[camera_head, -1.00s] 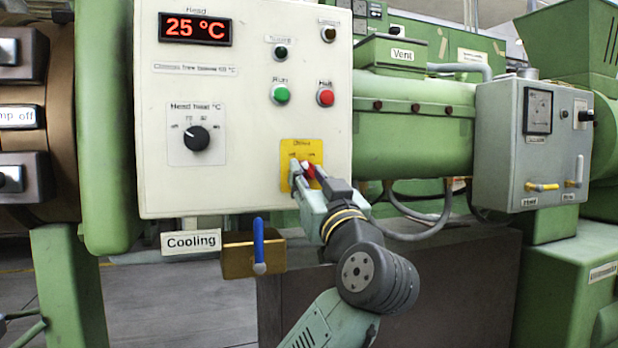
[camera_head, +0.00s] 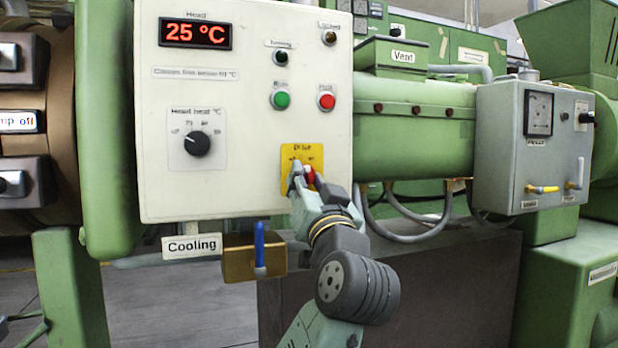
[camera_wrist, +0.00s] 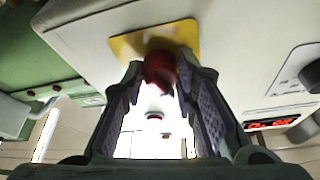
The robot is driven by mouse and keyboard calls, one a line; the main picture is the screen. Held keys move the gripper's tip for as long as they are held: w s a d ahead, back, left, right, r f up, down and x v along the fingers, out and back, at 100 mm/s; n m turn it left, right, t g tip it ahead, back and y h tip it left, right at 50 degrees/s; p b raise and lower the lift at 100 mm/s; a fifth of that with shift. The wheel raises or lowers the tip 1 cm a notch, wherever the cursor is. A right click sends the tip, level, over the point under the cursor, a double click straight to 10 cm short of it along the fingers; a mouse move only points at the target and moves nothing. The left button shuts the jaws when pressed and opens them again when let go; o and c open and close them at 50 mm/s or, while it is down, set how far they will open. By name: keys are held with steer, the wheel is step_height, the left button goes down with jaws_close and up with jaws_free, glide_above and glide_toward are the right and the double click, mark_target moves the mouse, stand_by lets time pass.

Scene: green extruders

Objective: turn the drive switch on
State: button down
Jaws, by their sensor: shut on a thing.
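The drive switch is a red knob (camera_head: 309,175) on a yellow plate (camera_head: 316,155) at the lower right of the white control panel (camera_head: 240,150). In the head view my gripper (camera_head: 301,176) is at the knob and hides part of it. In the wrist view the red knob (camera_wrist: 160,68) sits between the tips of my gripper's fingers (camera_wrist: 160,82), in front of the yellow plate (camera_wrist: 150,42). The fingers are shut on the knob. The small marks on the plate are too blurred to read.
A green button (camera_head: 281,99), a red button (camera_head: 326,101) and a head heat dial (camera_head: 197,143) are on the same panel. Below it are a Cooling label (camera_head: 191,245) and a blue lever (camera_head: 260,245). A grey box (camera_head: 530,150) stands to the right.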

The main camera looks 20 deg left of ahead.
steer(key=shift+s+a+r+m+h+p, duration=0.15)
steer(key=shift+m+h+p, duration=1.05)
steer(key=shift+m, duration=1.15)
steer(key=shift+r+m+h+p, duration=0.1)
steer(key=shift+m+h+p, duration=1)
steer(key=shift+m, duration=1.2)
steer(key=shift+s+a+r+m+h+p, duration=0.15)
steer(key=shift+m+h+p, duration=0.65)
steer(key=shift+m+p, duration=1.15)
steer(key=shift+m+g+b, duration=0.3)
steer(key=shift+m+b, duration=0.05)
steer(key=shift+m, duration=0.15)
steer(key=c, duration=1.3)
jaws_free()
steer(key=shift+w, duration=0.1)
steer(key=v, duration=0.7)
steer(key=shift+s+d+f, duration=0.1)
steer(key=shift+s, duration=0.2)
